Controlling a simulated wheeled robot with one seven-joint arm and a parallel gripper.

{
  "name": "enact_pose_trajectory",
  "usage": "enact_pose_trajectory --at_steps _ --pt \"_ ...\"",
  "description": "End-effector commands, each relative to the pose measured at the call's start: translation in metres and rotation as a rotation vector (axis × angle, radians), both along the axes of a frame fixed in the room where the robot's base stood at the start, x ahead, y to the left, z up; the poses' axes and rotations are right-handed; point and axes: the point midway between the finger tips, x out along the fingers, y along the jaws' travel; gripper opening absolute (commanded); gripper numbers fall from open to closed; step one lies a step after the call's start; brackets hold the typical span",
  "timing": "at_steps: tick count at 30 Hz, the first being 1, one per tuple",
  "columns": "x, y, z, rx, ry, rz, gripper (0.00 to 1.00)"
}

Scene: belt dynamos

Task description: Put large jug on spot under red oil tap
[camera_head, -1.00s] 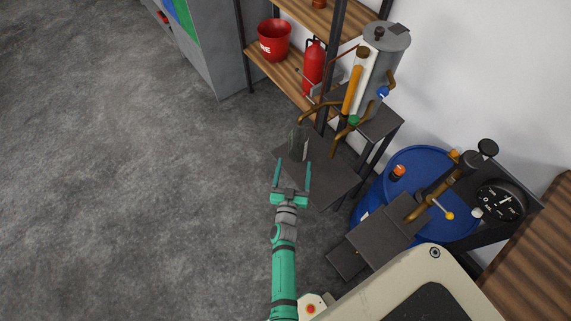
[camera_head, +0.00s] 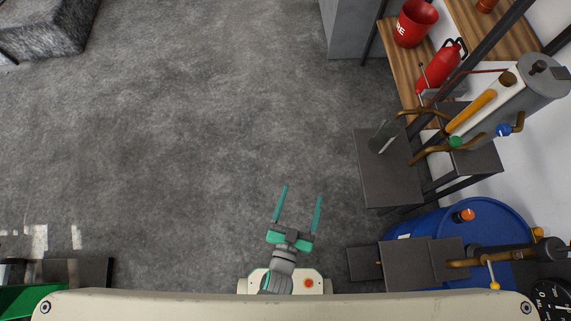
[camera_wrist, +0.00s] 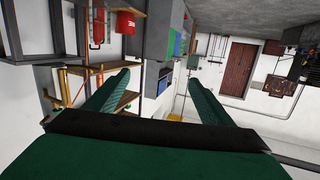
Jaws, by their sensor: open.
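A dark grey jug-like vessel (camera_head: 382,139) with a pale edge stands on a dark plate (camera_head: 388,185) below brass taps at right in the head view. I cannot tell whether it is the large jug. The tap with the green knob (camera_head: 456,141) and the one with the blue knob (camera_head: 503,130) show clearly. A brass spout (camera_head: 418,112) reaches out beside the vessel; its knob colour is not clear, so I cannot pick out the red tap. My gripper (camera_head: 302,192) is open and empty over bare floor, left of the plate and apart from it.
A blue drum (camera_head: 485,220) with dark steps (camera_head: 410,264) stands at lower right. A red fire bucket (camera_head: 416,24) and a red extinguisher (camera_head: 440,68) are on a wooden shelf (camera_head: 398,68). A grey oil tank (camera_head: 540,78) is above the taps.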

Motion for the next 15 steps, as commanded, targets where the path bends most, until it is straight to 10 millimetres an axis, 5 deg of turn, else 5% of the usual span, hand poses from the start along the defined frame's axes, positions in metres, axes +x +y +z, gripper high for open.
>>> enact_pose_trajectory --at_steps 6,15 --pt "-0.063 0.032 0.058 -0.006 0.057 0.151 0.76" --pt "-0.101 0.046 0.115 -0.026 0.105 0.28 0.76"
